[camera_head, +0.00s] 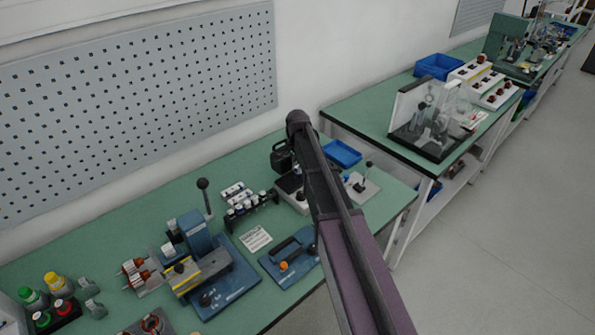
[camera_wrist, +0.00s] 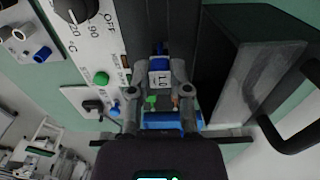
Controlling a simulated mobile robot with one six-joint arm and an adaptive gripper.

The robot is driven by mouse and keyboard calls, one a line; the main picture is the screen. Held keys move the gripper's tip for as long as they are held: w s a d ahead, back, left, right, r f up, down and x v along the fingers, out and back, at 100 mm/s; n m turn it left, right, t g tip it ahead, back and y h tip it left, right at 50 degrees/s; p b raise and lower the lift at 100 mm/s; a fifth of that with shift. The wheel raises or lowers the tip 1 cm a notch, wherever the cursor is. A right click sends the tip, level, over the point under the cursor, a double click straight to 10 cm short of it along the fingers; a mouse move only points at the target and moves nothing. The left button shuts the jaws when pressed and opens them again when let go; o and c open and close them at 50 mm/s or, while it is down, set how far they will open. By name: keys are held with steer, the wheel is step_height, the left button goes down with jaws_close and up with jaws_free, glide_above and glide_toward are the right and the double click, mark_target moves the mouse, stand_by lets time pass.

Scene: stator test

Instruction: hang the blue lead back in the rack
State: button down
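My gripper (camera_wrist: 161,78) shows in the wrist view, with a grey finger on either side of a small blue piece. This blue piece, seemingly the blue lead (camera_wrist: 160,64), has a white label and a thin blue end pointing up in the picture. The fingers appear closed on it, though the contact is partly hidden. In the head view my arm crosses the middle of the bench and hides the gripper and the lead. I cannot make out the lead rack for certain in either view.
A panel with a black dial (camera_wrist: 75,8) and a green button (camera_wrist: 101,78) lies left of the gripper. A dark box (camera_wrist: 258,65) with a handle stands close on the right. The green bench (camera_head: 130,217) holds several tools and a blue tray (camera_head: 342,153). A pegboard (camera_head: 140,95) is behind.

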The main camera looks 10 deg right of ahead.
steer(key=shift+r, duration=0.15)
steer(key=shift+r+p, duration=2.05)
steer(key=shift+p, duration=0.2)
steer(key=shift+a, duration=0.1)
steer(key=s+a+r+p, duration=0.2)
steer(key=s+a, duration=0.4)
steer(key=a, duration=0.4)
steer(key=shift+a+r, duration=0.2)
steer(key=shift+r, duration=0.1)
steer(key=shift+s+f, duration=0.1)
steer(key=shift+f, duration=0.1)
steer(key=shift+f+b, duration=1.8)
steer(key=shift+f, duration=0.05)
steer(key=shift+f+b, duration=0.8)
steer(key=shift+f, duration=0.05)
steer(key=shift+f+b, duration=0.9)
